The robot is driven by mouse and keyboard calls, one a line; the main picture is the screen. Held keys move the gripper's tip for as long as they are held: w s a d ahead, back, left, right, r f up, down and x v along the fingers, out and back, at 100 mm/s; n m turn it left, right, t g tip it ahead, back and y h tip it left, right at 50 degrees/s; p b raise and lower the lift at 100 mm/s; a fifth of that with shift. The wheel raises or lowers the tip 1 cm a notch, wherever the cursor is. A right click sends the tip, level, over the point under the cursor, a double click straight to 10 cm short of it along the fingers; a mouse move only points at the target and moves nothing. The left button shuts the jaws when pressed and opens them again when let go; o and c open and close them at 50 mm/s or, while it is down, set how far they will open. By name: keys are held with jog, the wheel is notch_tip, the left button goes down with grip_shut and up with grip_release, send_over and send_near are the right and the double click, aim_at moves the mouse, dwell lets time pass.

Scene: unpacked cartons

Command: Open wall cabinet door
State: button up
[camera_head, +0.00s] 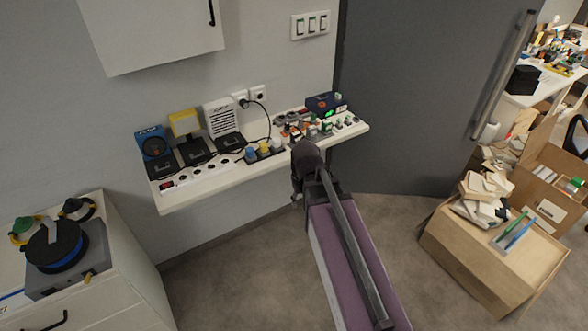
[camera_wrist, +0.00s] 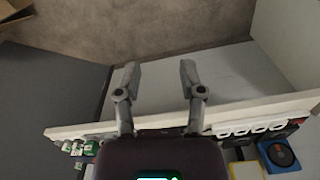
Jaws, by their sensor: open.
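The white wall cabinet (camera_head: 155,35) hangs at the top left of the head view, cut off by the upper edge. Its door looks shut, and a black bar handle (camera_head: 211,12) sits near its right side. My arm reaches up from the bottom of the head view. My gripper is hard to make out there, in front of the shelf's front edge and well below and right of the cabinet. In the wrist view my gripper (camera_wrist: 158,80) has two fingers spread apart with nothing between them. The cabinet and handle are not in the wrist view.
A white wall shelf (camera_head: 225,183) holds chargers, a power strip and small items; its edge (camera_wrist: 230,112) lies close to my gripper. A grey door (camera_head: 410,90) stands right of it. A low cabinet (camera_head: 135,275) is at left. Cartons (camera_head: 490,255) stand on the floor at right.

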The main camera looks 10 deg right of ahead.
jog(key=shift+m, duration=0.6)
jog(key=s, duration=0.4)
jog(key=shift+s+a, duration=0.3)
